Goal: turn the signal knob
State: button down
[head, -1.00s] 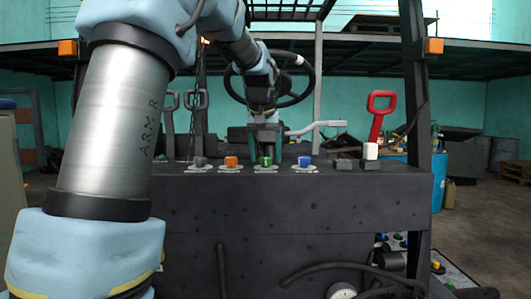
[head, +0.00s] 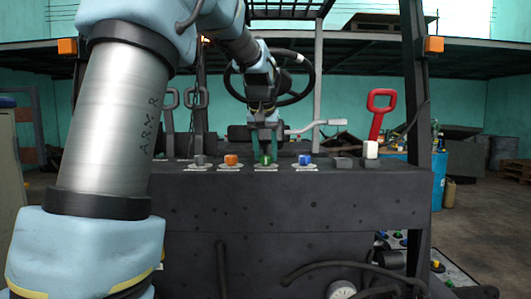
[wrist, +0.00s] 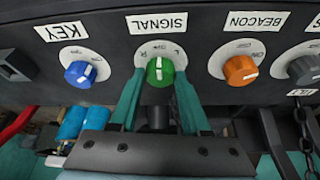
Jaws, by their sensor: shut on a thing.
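The signal knob (wrist: 159,73) is green with a white pointer line and sits on a pale round plate under a SIGNAL label (wrist: 160,23) in the wrist view. Its pointer runs nearly straight up and down in that picture. The knob also shows in the head view (head: 265,160) on top of the dark console. My gripper (wrist: 159,80) has its two green fingers on either side of the knob, shut on it. The fingers cover part of the knob's sides. In the head view my gripper (head: 265,149) comes down on it from above.
A blue KEY knob (wrist: 80,74) and an orange BEACON knob (wrist: 240,71) flank it, with a grey knob (wrist: 306,69) beyond the orange. The steering wheel (head: 309,75) stands behind my gripper. A red handle (head: 379,110) rises at the right.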

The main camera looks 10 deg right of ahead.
jog(key=m, duration=0.2)
jog(key=m+g+h, duration=0.1)
jog(key=m, duration=0.1)
jog(key=shift+w+a, duration=0.15)
jog(key=shift+a, duration=0.05)
jog(key=shift+w+m+g+h, duration=0.1)
jog(key=shift+m+g+h, duration=0.3)
jog(key=shift+m, duration=0.8)
jog(key=shift+m+g+h, duration=0.3)
jog(key=shift+m+h, duration=0.1)
jog(key=shift+m, duration=0.8)
jog(key=shift+c, duration=1.8)
grip_release()
jog(key=shift+b, duration=0.3)
jog(key=b+v, duration=0.2)
jog(key=v, duration=0.8)
jog(key=shift+r, duration=0.4)
jog(key=shift+a, duration=0.1)
